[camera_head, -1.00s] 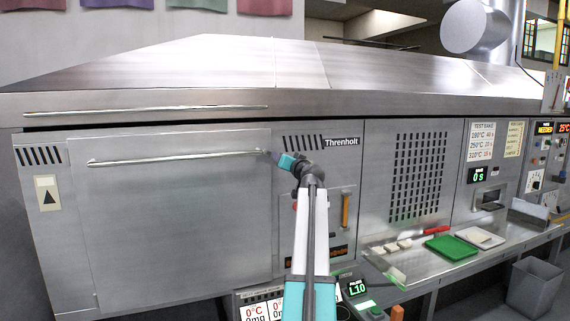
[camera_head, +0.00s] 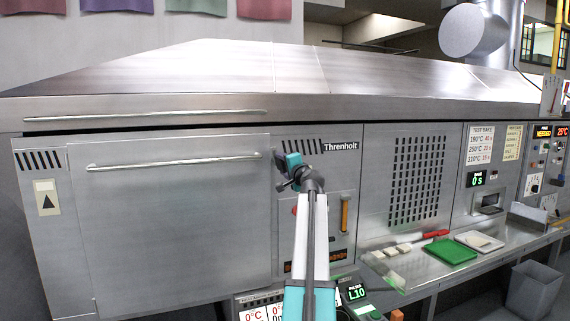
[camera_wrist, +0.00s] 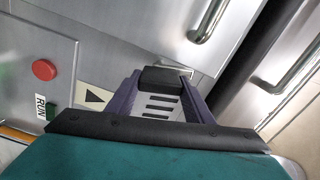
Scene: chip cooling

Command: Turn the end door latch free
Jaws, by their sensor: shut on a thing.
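The end door (camera_head: 170,215) is a large steel panel at left in the head view, with a long bar handle (camera_head: 170,162) near its top. It looks closed. My gripper (camera_head: 280,172) is at the panel just right of the door's upper right corner. In the wrist view my gripper's purple fingers (camera_wrist: 160,88) close on a small black block, which appears to be the end door latch (camera_wrist: 160,77). A metal bracket (camera_wrist: 188,68) shows just behind it. In the head view my gripper and wrist mostly hide the latch, so its exact angle is unclear.
A red button (camera_wrist: 44,70), a green RUN button (camera_wrist: 50,111) and an arrow label (camera_wrist: 93,97) are on the panel close to my gripper. Two bar handles (camera_wrist: 215,18) lie beyond it. A green tray (camera_head: 450,250) sits on the shelf at right.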

